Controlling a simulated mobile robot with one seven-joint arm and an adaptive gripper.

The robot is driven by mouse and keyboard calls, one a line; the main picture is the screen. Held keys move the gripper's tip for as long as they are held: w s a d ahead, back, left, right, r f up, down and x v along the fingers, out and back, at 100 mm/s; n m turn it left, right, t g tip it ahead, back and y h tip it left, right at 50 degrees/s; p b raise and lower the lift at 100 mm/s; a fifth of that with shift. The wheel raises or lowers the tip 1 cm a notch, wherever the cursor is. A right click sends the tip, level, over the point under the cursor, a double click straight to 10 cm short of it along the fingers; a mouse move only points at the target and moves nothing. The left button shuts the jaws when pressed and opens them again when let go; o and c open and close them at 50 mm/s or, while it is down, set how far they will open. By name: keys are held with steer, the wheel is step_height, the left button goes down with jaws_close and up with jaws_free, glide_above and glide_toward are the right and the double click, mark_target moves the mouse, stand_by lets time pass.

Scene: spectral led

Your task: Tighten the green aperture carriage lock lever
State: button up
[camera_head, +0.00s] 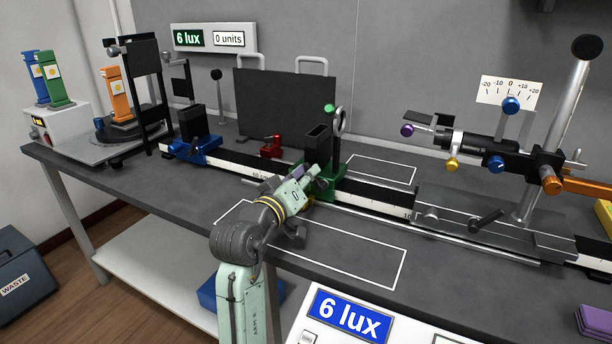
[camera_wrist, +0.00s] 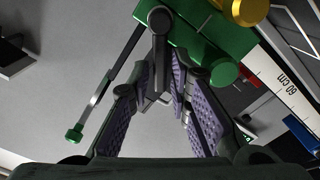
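The green aperture carriage (camera_head: 325,184) sits on the rail, with a dark block and a ring on a post above it. In the wrist view its green body (camera_wrist: 205,35) fills the top. A dark lever (camera_wrist: 159,45) with a round hub hangs from it and reaches between my fingertips. I take this to be the lock lever. My gripper (camera_head: 306,181) is at the carriage's near side. In the wrist view its purple-padded fingers (camera_wrist: 163,80) stand apart around the lever, with a gap visible. Whether a pad touches the lever is unclear.
A thin rod with a green end (camera_wrist: 75,133) lies left of my fingers.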

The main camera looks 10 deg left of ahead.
jaws_close()
steer(key=shift+d+m+b, duration=0.15)
steer(key=shift+m+b, duration=0.15)
steer(key=d+m+b, duration=0.1)
steer(key=m+b, duration=0.1)
steer(key=m, duration=0.1)
steer(key=d+m+b, duration=0.1)
steer(key=m+b, duration=0.1)
steer(key=m, duration=0.1)
steer(key=s+d+m+b, duration=0.1)
steer(key=m+b, duration=0.1)
steer(key=m, duration=0.2)
steer(key=shift+d+r+b, duration=0.15)
steer(key=shift+d+b, duration=0.1)
steer(key=shift+b, duration=0.1)
steer(key=shift+s+d+f+m+b, duration=0.1)
steer(key=shift+d+m+b, duration=0.2)
steer(key=shift+m+b, duration=0.4)
steer(key=shift+s+d+f+m+b, duration=0.1)
steer(key=shift+d+m+b, duration=0.2)
steer(key=shift+m, duration=0.7)
steer(key=shift+o, duration=1.9)
jaws_free()
steer(key=v, duration=1.2)
